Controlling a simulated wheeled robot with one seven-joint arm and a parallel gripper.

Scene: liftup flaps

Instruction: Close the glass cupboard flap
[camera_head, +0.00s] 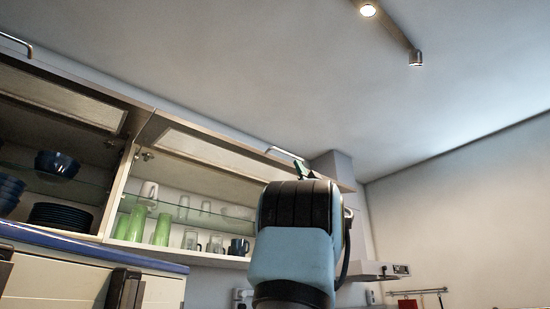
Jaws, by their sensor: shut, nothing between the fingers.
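The glass cupboard flap (222,156) is raised, its light frame and pale panel sloping up above a cupboard (118,200) with glasses inside. Its metal handle (285,153) is on the upper edge, left of my gripper. My gripper (303,170) shows only as a small green and dark part above my blue and black arm, close to the right part of the flap's edge. It is shut and holds nothing. Most of it is hidden behind the arm, and I cannot tell whether it touches the flap.
A second raised flap (60,95) is at left, over a cupboard with bowls (57,164) and dark plates (60,216). Green glasses (162,229) and mugs (239,247) stand in the right cupboard. A range hood (380,270) is at right. Space below the ceiling is free.

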